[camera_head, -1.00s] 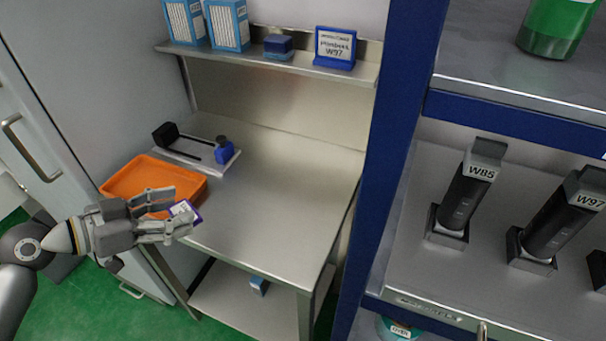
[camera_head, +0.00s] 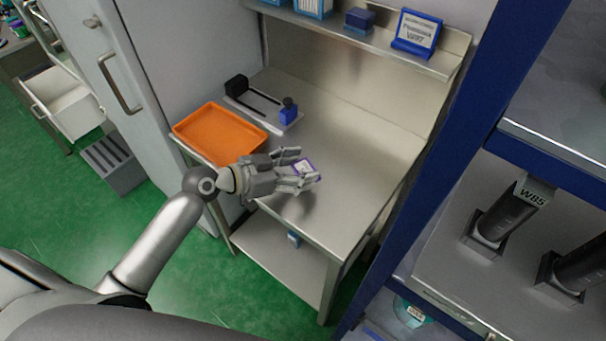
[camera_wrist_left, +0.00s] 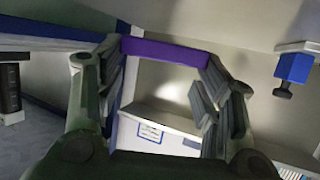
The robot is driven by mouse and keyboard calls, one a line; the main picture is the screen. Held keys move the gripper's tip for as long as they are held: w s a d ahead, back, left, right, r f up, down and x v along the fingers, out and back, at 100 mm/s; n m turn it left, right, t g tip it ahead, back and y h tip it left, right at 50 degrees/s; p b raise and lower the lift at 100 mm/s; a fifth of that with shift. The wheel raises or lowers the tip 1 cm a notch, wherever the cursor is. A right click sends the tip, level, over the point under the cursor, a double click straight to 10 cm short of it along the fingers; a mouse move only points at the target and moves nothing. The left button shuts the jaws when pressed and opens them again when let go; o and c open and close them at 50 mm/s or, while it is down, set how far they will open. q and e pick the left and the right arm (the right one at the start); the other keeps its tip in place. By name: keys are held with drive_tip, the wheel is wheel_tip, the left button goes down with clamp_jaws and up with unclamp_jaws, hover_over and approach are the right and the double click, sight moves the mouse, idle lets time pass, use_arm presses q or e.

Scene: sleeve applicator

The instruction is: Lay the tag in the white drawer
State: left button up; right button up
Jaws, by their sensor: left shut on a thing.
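The tag (camera_head: 305,169), white with a purple edge, is between the fingers of my left gripper (camera_head: 301,170) in the head view. The gripper is shut on it and holds it over the front of the steel bench. In the left wrist view the tag shows as a purple bar (camera_wrist_left: 166,50) spanning the fingertips. The white drawer (camera_head: 78,104) stands pulled out at the far left of the head view, well away from the gripper. My right gripper is not in view.
An orange tray (camera_head: 218,133) and a small device with a blue block (camera_head: 288,111) sit on the bench (camera_head: 362,150). A grey cabinet door with a handle (camera_head: 118,82) stands between bench and drawer. A grey crate (camera_head: 113,165) is on the green floor below the drawer.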

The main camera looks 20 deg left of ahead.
use_arm(q)
drive_tip(key=f, duration=0.1)
drive_tip(key=d+f+p, duration=0.1)
drive_tip(key=f, duration=0.1)
drive_tip(key=shift+w+f, duration=0.15)
drive_tip(key=shift+w, duration=0.05)
drive_tip(key=shift+f, duration=0.75)
drive_tip(key=o, duration=0.9)
